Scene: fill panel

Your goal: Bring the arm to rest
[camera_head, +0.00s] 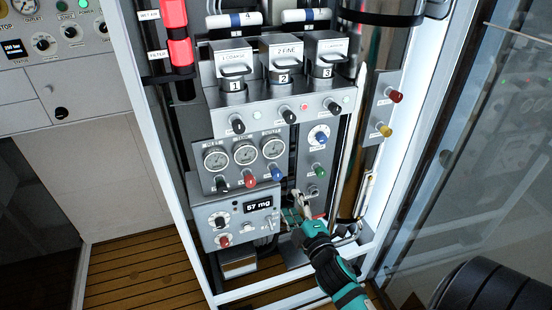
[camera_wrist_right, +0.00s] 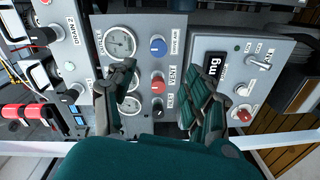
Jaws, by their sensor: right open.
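My right arm comes in from the bottom right of the head view. Its teal and grey gripper (camera_head: 304,208) is at the lower part of the fill panel (camera_head: 285,128), just right of the box with the display (camera_head: 258,204) reading 67 mg. In the right wrist view the two fingers of the gripper (camera_wrist_right: 160,88) stand apart with nothing between them. Behind the gap are the blue knob (camera_wrist_right: 158,46), the red vent knob (camera_wrist_right: 158,84) and a black knob (camera_wrist_right: 158,108). I cannot tell whether a fingertip touches the panel. My left gripper is not in view.
Gauges (camera_head: 245,152) and several knobs cover the panel around the gripper. A toggle switch (camera_wrist_right: 262,62) sticks out of the display box. A white frame post (camera_head: 150,130) stands left, and glass (camera_head: 460,150) stands right. Wooden floor (camera_head: 135,272) lies at the lower left.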

